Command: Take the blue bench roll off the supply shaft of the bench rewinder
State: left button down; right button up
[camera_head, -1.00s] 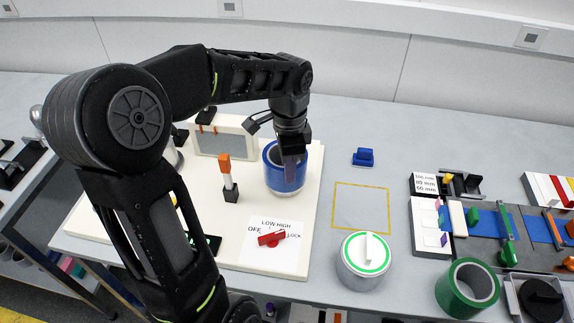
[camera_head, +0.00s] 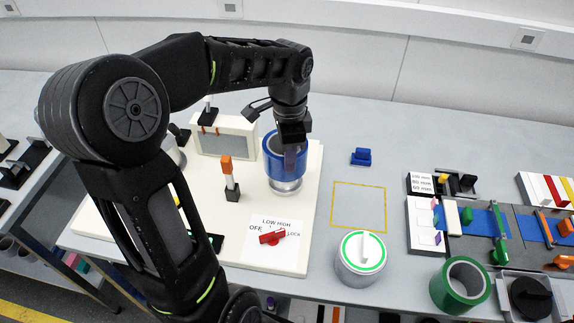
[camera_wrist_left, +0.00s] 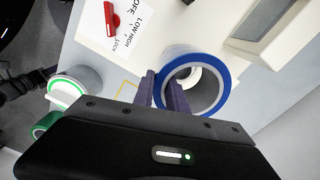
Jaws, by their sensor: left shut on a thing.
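The blue bench roll (camera_head: 273,167) is a blue ring with a grey inside, at the back right of the white rewinder base (camera_head: 255,205). My left gripper (camera_head: 291,158) is shut on the roll's wall, one finger inside the ring and one outside. The left wrist view shows the blue roll (camera_wrist_left: 220,72) and the fingers of my left gripper (camera_wrist_left: 163,92) across its wall. In the head view a silvery round part (camera_head: 286,185) shows below the roll, which is raised above the base. The supply shaft itself is hidden. My right gripper is not in view.
A red knob (camera_head: 272,238) sits on the LOW/HIGH/OFF/LOCK label. An orange-topped post (camera_head: 227,170) stands left of the roll. A yellow outlined square (camera_head: 360,207) on the table is empty. A green-rimmed can (camera_head: 361,258) and a green roll (camera_head: 462,284) stand in front.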

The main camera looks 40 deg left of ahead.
pick_arm(q)
jog(key=shift+r+p, duration=0.65)
jog(key=shift+r, duration=0.4)
